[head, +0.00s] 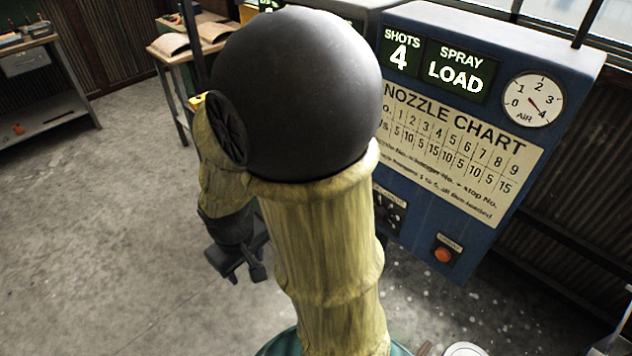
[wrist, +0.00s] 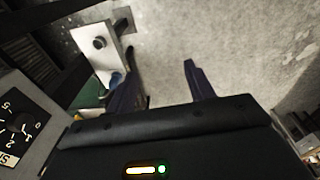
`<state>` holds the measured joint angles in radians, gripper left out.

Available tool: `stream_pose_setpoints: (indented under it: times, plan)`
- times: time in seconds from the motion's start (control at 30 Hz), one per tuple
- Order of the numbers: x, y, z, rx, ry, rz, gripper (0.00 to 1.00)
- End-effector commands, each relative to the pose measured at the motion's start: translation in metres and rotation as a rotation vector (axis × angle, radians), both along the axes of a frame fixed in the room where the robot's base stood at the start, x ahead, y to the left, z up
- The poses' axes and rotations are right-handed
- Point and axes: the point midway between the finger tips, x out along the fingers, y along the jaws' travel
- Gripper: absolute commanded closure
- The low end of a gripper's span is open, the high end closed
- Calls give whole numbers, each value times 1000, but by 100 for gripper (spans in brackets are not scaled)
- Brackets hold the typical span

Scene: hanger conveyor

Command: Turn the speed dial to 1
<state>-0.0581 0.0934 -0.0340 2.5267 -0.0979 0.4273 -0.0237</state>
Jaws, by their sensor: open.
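A black dial plate (wrist: 22,122) with white numbers, 0, 2 and 5 among them, is at the left edge of the wrist view on a grey panel. It is cut off by the frame, so I cannot read its setting or its full label. My gripper (wrist: 158,72) is open and empty over the floor, apart from the dial plate and to its right. In the head view my gripper (head: 238,262) hangs low, left of my arm. A black control plate (head: 388,212) on the blue cabinet is partly hidden by my arm; I cannot tell which control it carries.
The blue cabinet (head: 475,240) has a shots display (head: 399,50) reading 4, a spray display (head: 460,70) reading LOAD, an air gauge (head: 532,100) and an orange button (head: 443,255). A pale plate with a black knob (wrist: 99,42) is near the gripper. Floor at left is clear.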

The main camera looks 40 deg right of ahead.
Motion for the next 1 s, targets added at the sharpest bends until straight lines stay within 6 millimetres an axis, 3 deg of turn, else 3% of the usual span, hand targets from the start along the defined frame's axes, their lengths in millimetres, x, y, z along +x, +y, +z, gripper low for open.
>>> stream_pose_setpoints:
  times: [0.23,0.47,0.73,1.0]
  plan:
    - [-14,-19,-25,-209,365,343,47]
    - [-11,-52,-32,-477,705,663,47]
    - [26,-83,-16,-883,1087,998,47]
    - [71,-81,0,-1220,1318,1184,47]
